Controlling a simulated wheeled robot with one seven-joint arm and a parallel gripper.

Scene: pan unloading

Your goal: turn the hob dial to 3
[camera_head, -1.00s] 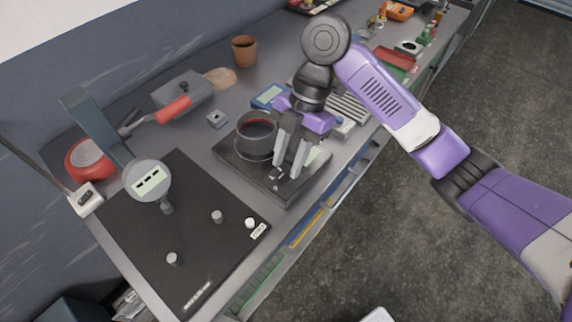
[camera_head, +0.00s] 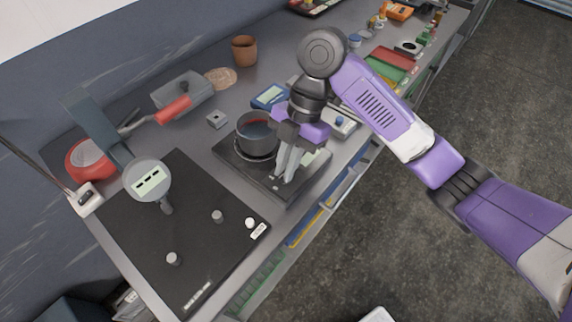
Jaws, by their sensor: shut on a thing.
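A small dark hob (camera_head: 232,163) stands on the bench in the middle of the view. A grey pot (camera_head: 256,146) sits upright on it, with dark contents. My gripper (camera_head: 280,178) points down at the hob's front edge, to the right of the pot. Its fingers are close together and shut on the hob dial, which the fingers hide. I cannot read the dial's setting. A pale label or display on the hob shows partly behind the fingers.
Open floor lies to the right.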

